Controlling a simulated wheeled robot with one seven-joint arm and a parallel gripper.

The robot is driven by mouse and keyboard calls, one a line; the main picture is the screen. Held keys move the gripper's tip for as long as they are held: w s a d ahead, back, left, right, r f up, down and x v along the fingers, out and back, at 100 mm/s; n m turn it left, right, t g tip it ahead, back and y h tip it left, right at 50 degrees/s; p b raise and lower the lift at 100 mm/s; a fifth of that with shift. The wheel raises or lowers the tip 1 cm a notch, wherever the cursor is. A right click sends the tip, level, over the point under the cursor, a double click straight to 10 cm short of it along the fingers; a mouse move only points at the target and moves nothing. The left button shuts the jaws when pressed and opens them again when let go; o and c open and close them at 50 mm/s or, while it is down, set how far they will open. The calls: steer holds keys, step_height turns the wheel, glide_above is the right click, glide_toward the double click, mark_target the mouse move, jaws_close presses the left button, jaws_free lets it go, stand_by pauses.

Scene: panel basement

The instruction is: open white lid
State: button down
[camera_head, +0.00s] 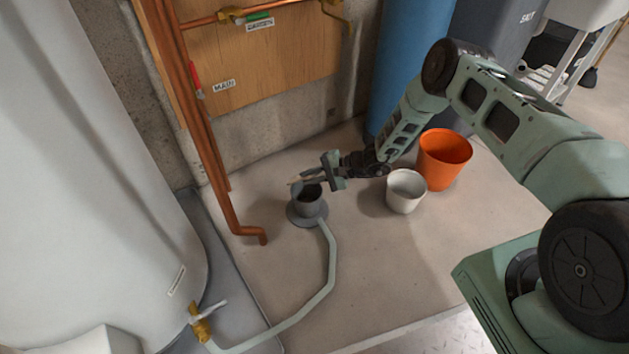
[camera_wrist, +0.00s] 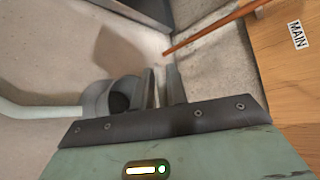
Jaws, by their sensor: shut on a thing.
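A small dark grey standpipe cup (camera_head: 309,205) stands on a round base on the floor, its dark mouth showing. It is also in the wrist view (camera_wrist: 112,96), left of the fingers. My gripper (camera_head: 298,183) is low over the rim of this cup, coming in from the right. In the wrist view my gripper (camera_wrist: 161,86) has its two fingers close together beside the cup mouth. It is shut on a thin piece at the rim, mostly hidden by the fingers; I cannot tell for certain that this is the lid. No plainly white lid shows.
A pale hose (camera_head: 328,262) runs from the cup to a brass valve (camera_head: 200,325) on the white tank (camera_head: 90,150). Copper pipes (camera_head: 205,140) stand left of the cup. A white bucket (camera_head: 405,192) and an orange bucket (camera_head: 444,160) stand right.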

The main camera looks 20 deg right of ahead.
steer(key=w+a+r+m+g+h+b, duration=0.1)
steer(key=w+a+r+g+b, duration=0.1)
steer(key=w+b, duration=0.3)
steer(key=w+a+r+m+g+h+b, duration=0.2)
steer(key=w+g+b, duration=0.1)
steer(key=w+b, duration=0.3)
steer(key=shift+w+m, duration=0.3)
steer(key=shift+w, duration=0.6)
steer(key=shift+a, duration=0.15)
steer(key=c, duration=1.5)
jaws_free()
steer(key=p+v, duration=0.3)
steer(key=v, duration=0.5)
steer(key=p+v, duration=0.4)
steer(key=v, duration=0.5)
steer(key=shift+w+r, duration=0.1)
steer(key=shift+w, duration=0.1)
